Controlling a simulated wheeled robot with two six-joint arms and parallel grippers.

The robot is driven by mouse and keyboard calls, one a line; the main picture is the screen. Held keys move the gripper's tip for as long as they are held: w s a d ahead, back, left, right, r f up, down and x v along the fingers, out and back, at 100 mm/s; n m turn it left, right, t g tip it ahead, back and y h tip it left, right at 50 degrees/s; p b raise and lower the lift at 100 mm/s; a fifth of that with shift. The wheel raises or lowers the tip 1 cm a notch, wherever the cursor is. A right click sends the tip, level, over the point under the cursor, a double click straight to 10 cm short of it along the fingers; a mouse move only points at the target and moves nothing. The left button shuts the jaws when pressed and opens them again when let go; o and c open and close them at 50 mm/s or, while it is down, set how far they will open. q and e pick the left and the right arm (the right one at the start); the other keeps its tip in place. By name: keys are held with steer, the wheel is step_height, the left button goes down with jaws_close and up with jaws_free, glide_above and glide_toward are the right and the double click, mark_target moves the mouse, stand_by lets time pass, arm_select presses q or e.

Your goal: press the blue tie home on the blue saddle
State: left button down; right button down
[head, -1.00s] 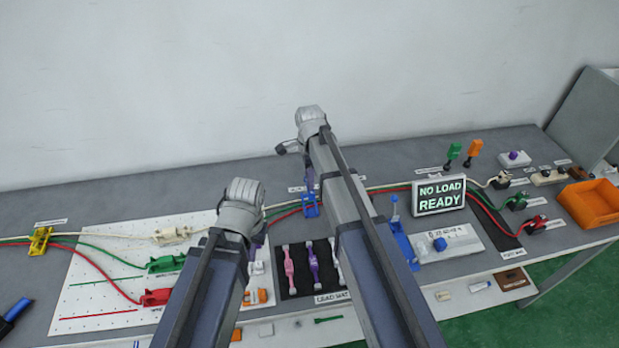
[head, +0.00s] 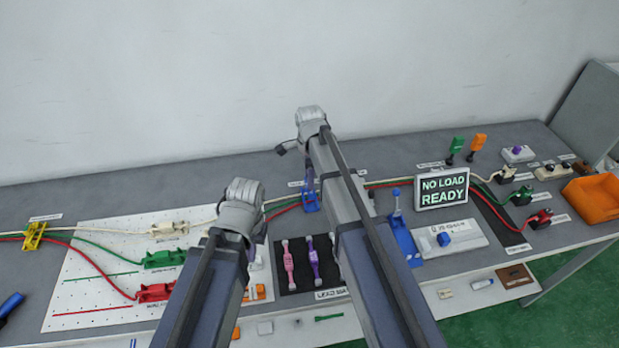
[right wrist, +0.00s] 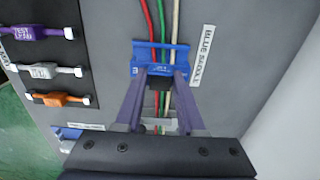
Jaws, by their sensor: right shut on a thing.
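The blue saddle (right wrist: 142,68) lies on the grey bench under the red, green and white leads, beside its "BLUE SADDLE" label. A blue bar, seemingly the blue tie (right wrist: 160,46), runs across the leads at its far edge. My right gripper (right wrist: 159,76) has its two purple fingers down at the blue part, shut on it; I cannot tell how fully the tie is seated. In the head view the saddle (head: 311,203) shows beside my right arm, which hides most of that gripper. My left gripper (head: 257,246) is mostly hidden behind its wrist, left of the saddle.
The lead mat (head: 291,272) with pink and purple leads lies in front of the saddle. A white pegboard (head: 95,262) with green and red clamps is at left. A "NO LOAD READY" sign (head: 442,188) and an orange bin (head: 597,203) are at right.

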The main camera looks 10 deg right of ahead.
arm_select(q)
steer(key=shift+f, duration=0.3)
arm_select(e)
steer(key=shift+f, duration=0.25)
arm_select(q)
steer(key=shift+f+b, duration=0.35)
steer(key=shift+b, duration=0.25)
arm_select(e)
steer(key=shift+f, duration=0.4)
arm_select(q)
steer(key=shift+f+b, duration=0.45)
arm_select(e)
steer(key=shift+f, duration=0.4)
arm_select(q)
steer(key=shift+f+b, duration=0.35)
arm_select(e)
steer(key=shift+f, duration=0.35)
arm_select(q)
steer(key=shift+f+b, duration=0.3)
arm_select(e)
steer(key=shift+f, duration=0.3)
arm_select(q)
steer(key=shift+f+b, duration=0.4)
arm_select(e)
steer(key=shift+f, duration=0.4)
steer(key=shift+c, duration=2.2)
jaws_free()
steer(key=shift+o, duration=0.4)
